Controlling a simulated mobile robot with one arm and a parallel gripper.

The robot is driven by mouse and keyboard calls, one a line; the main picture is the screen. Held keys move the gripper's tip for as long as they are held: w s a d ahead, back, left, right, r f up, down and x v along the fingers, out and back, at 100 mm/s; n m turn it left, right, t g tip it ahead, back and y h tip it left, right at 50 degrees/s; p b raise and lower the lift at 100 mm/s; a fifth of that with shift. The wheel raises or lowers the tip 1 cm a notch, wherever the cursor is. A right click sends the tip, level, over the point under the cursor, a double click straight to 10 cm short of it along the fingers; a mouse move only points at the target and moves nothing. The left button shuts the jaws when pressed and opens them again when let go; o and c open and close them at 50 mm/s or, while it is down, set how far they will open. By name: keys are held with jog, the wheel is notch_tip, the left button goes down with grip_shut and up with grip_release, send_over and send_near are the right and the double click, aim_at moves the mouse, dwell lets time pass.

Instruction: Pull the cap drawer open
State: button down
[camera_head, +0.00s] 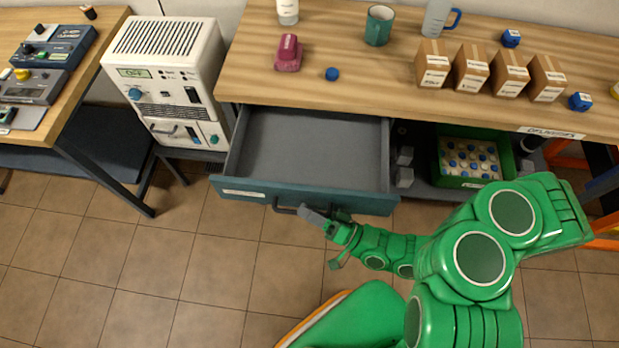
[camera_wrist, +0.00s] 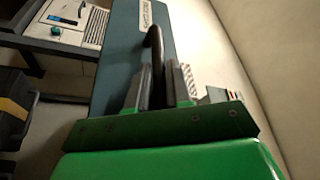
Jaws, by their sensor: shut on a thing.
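The cap drawer (camera_head: 232,183) is a teal-fronted drawer with a grey inside, under the wooden bench. It stands pulled well out, and its tray looks empty. Its dark bar handle (camera_head: 284,209) is on the front face; in the wrist view the handle (camera_wrist: 154,62) runs between my finger pads. My gripper (camera_head: 308,213) is shut on the handle, at the drawer's front. The wrist view shows my gripper (camera_wrist: 157,88) with one grey finger on each side of the handle. The drawer front (camera_wrist: 122,50) fills the middle of that view.
On the wooden bench (camera_head: 340,92) stand a teal mug (camera_head: 379,25), a maroon object (camera_head: 288,53), a blue cap (camera_head: 332,74) and several cardboard boxes (camera_head: 433,64). A green crate (camera_head: 462,182) of caps sits right of the drawer. A white power unit (camera_head: 170,75) stands left. Tiled floor in front is clear.

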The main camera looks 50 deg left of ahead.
jog(key=c, duration=1.4)
grip_release()
jog(key=shift+w+d, duration=0.1)
jog(key=v, duration=0.7)
jog(key=shift+d, duration=0.3)
jog(key=shift+w+f, duration=0.1)
jog(key=shift+w, duration=0.05)
